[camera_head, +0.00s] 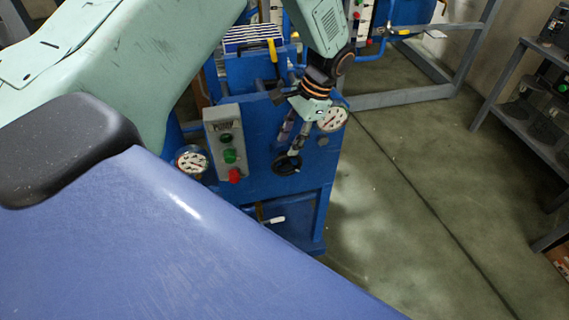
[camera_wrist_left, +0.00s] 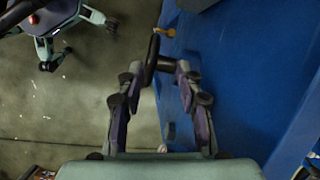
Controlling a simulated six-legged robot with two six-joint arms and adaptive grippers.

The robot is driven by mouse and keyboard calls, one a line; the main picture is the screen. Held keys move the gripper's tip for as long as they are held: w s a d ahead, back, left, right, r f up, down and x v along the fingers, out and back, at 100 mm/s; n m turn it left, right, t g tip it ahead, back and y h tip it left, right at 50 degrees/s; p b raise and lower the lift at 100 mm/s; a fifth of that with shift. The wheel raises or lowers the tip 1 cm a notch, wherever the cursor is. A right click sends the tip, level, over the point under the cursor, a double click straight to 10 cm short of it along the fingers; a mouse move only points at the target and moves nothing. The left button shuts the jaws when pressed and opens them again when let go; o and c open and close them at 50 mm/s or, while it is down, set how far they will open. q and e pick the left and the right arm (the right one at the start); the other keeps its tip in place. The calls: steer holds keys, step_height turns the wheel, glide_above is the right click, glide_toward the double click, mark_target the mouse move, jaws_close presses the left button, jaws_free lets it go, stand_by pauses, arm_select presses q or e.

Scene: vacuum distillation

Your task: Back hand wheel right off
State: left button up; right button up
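The black hand wheel (camera_head: 287,165) is on the front of the blue machine, low and to the right of the control box. My left gripper (camera_head: 292,150) reaches down to it from above, its fingers just in front of the wheel. In the left wrist view the wheel (camera_wrist_left: 152,55) shows edge-on, between the tips of the left gripper (camera_wrist_left: 160,68). The fingers stand apart on either side of the rim and hub; whether they touch it is not clear. Part of the wheel is hidden by the fingers in the head view. My right gripper is not in view.
The blue machine (camera_head: 240,95) carries a grey control box (camera_head: 225,150) with green and red buttons. One round gauge (camera_head: 333,118) is right beside the gripper, another (camera_head: 192,161) farther left. A white-tipped lever (camera_head: 272,220) is below. The floor at right is clear up to a shelf (camera_head: 545,130).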

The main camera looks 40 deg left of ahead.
mark_target(279, 175)
arm_select(q)
steer(key=m, duration=0.1)
steer(key=d+m, duration=0.1)
steer(key=shift+d+f+m, duration=0.15)
steer(key=shift+f+m, duration=0.05)
steer(key=shift+m, duration=0.1)
steer(key=shift+d+f+m+g, duration=0.1)
steer(key=shift+f+m+g, duration=0.15)
steer(key=shift+m+g, duration=0.05)
steer(key=shift+f+b, duration=0.4)
steer(key=x, duration=0.3)
steer(key=b+x, duration=0.1)
steer(key=x, duration=0.3)
steer(key=shift+a+f, duration=0.2)
steer(key=shift+a, duration=0.1)
jaws_close()
